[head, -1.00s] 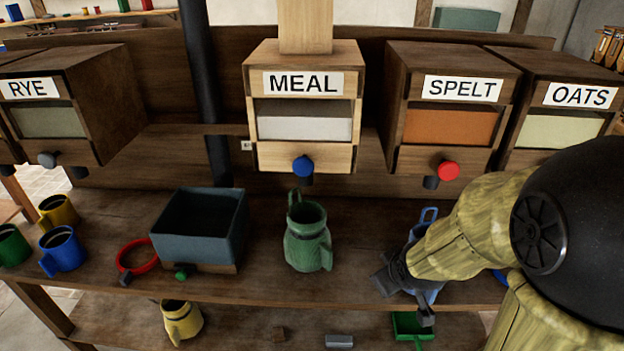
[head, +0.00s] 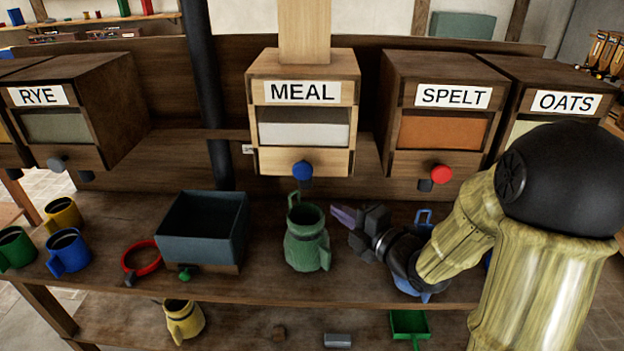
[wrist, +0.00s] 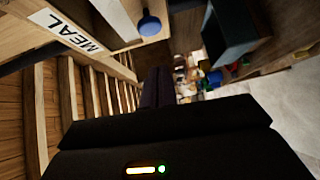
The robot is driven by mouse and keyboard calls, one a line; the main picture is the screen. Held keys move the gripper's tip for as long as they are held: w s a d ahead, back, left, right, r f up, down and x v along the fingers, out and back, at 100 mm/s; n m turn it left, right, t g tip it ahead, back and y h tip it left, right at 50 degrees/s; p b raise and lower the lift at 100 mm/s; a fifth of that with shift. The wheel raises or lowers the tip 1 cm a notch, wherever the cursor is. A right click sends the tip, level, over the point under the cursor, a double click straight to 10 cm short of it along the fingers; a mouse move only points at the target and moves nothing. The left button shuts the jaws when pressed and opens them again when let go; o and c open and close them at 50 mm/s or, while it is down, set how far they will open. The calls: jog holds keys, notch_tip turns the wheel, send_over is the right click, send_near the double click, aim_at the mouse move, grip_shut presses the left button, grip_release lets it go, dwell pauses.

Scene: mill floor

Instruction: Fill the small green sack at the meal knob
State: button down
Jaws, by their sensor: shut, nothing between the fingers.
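The small green sack (head: 306,247) stands upright on the bench, below the MEAL bin (head: 303,125), with its top loop raised. The round blue meal knob (head: 302,170) is on the bin's front, with a dark spout under it, above the sack. My gripper (head: 337,213) is shut and empty. Its fingers point left, just right of the sack's top and below the knob's height; I cannot tell whether they touch the sack. In the wrist view the blue knob (wrist: 150,24) shows beyond the shut fingers (wrist: 157,88). I cannot make out the sack there.
A blue mug-like vessel (head: 424,218) stands partly hidden behind my arm. The SPELT bin (head: 445,115) with a red knob is to the right. Coloured mugs (head: 68,252) stand at far left.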

jog(key=shift+s+a+r+n+y, duration=0.2)
jog(key=shift+s+r+n+y, duration=0.1)
jog(key=shift+r+n+y, duration=0.15)
jog(key=shift+w, duration=0.1)
jog(key=p, duration=0.5)
send_near(297, 172)
jog(key=a, duration=0.4)
jog(key=w+p, duration=0.1)
jog(key=w, duration=0.2)
jog(key=shift+w+r, duration=0.15)
jog(key=shift+w+p, duration=0.3)
jog(key=shift+w, duration=0.1)
jog(key=shift+d, duration=0.1)
